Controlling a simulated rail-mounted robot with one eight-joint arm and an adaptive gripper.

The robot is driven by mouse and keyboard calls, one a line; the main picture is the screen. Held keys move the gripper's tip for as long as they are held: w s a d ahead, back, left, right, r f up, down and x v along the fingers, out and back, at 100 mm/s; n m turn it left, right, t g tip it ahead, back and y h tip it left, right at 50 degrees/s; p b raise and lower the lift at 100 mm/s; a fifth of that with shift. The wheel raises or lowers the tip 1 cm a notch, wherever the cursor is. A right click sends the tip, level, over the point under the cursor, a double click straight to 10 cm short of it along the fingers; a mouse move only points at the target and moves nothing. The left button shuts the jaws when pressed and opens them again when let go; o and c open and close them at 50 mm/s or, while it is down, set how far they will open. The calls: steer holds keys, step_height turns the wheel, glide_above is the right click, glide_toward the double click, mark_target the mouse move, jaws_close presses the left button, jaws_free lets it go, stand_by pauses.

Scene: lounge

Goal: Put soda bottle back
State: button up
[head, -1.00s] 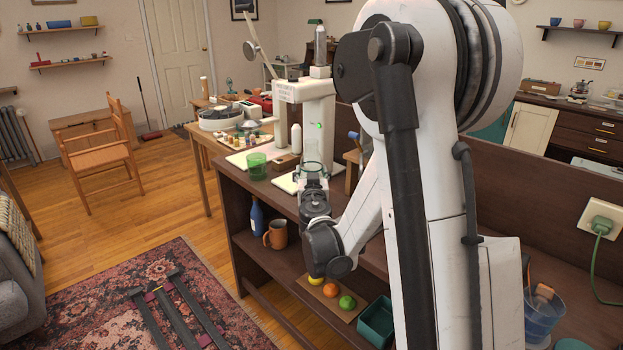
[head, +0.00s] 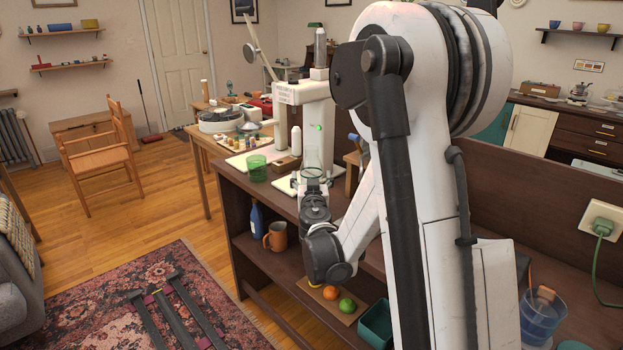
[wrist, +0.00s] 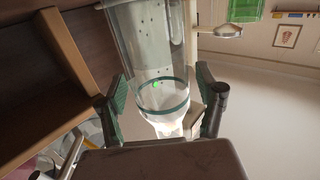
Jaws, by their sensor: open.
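The clear soda bottle (wrist: 147,45) with a dark green band fills the middle of the wrist view. My gripper (wrist: 161,82) is open, with one green-padded finger on each side of the bottle's banded end; whether either pad touches it I cannot tell. In the head view my gripper (head: 314,184) is at the front of the white soda machine (head: 287,93), and the bottle (head: 314,155) shows faintly against the machine's column. My gripper partly hides the bottle's lower part and the machine's base there.
A green cup (head: 257,169) stands left of my gripper on the cabinet top. A blue bottle (head: 257,217) and brown mug (head: 276,236) are on the shelf below. An orange fruit (head: 331,292), a green fruit (head: 347,305) and a teal bin (head: 376,323) sit lower down.

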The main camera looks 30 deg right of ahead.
steer(key=s+a+r+g+y, duration=0.15)
steer(key=s+a, duration=0.25)
steer(key=s, duration=0.6)
steer(key=s+a+r+g+h, duration=0.1)
steer(key=s+a+r+g, duration=0.15)
steer(key=s, duration=0.65)
steer(key=s+a+f+n+g+y, duration=0.2)
steer(key=s+a+n+g+y, duration=0.3)
steer(key=s+a, duration=0.9)
steer(key=s+y, duration=0.2)
steer(key=s, duration=0.1)
steer(key=shift+a+f+y+p, duration=0.25)
steer(key=shift+a+y+p, duration=0.05)
steer(key=shift+y, duration=0.05)
steer(key=shift+s, duration=0.1)
step_height(320, 180, up, 4)
steer(key=p, duration=0.4)
